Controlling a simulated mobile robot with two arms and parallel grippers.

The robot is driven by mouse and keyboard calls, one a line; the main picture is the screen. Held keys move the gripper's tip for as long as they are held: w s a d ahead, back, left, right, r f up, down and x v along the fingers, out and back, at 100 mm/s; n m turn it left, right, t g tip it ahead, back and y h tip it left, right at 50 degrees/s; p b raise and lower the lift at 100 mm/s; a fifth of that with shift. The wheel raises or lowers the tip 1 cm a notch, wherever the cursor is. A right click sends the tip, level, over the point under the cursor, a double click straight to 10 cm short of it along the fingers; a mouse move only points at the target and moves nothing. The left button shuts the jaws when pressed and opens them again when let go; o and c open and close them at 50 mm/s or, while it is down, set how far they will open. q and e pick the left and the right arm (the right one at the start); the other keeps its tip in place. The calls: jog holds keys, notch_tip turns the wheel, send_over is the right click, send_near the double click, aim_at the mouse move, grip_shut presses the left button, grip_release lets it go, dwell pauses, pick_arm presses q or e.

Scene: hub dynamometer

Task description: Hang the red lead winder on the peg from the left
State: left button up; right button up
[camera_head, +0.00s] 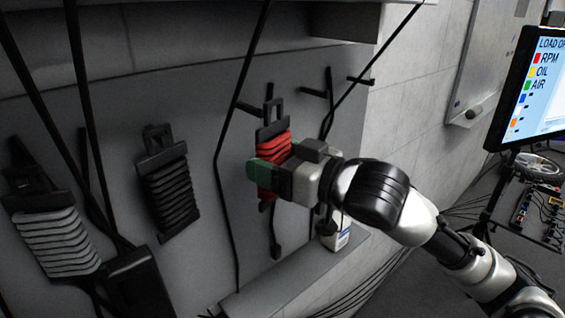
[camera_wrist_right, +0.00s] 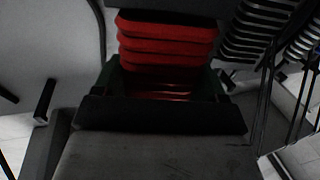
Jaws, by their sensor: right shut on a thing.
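The red lead winder (camera_head: 273,135), a black frame wrapped in red lead, is upright in front of the grey panel. My right gripper (camera_head: 268,172) comes from the right and is shut on its lower part. Its red coils also show between the fingers in the right wrist view (camera_wrist_right: 167,45). Black pegs stick out of the panel, one (camera_head: 250,109) just left of the winder's top and one (camera_head: 314,92) to its right. Whether the winder's top loop is around a peg, I cannot tell. My left gripper is not in view.
A black winder (camera_head: 170,190) and a grey winder (camera_head: 55,240) hang on the panel to the left. Several black cables cross in front of it. A ledge (camera_head: 290,275) runs below, with a white container (camera_head: 338,238). A monitor (camera_head: 535,90) stands at the right.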

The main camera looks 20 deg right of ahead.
jog(key=w, duration=0.1)
jog(key=w+a, duration=0.1)
jog(key=w, duration=0.3)
jog(key=shift+a+f, duration=0.4)
jog(key=shift+w+f, duration=0.1)
jog(key=shift+f, duration=0.05)
jog(key=shift+f, duration=0.1)
dwell(0.5)
jog(key=o, duration=1.1)
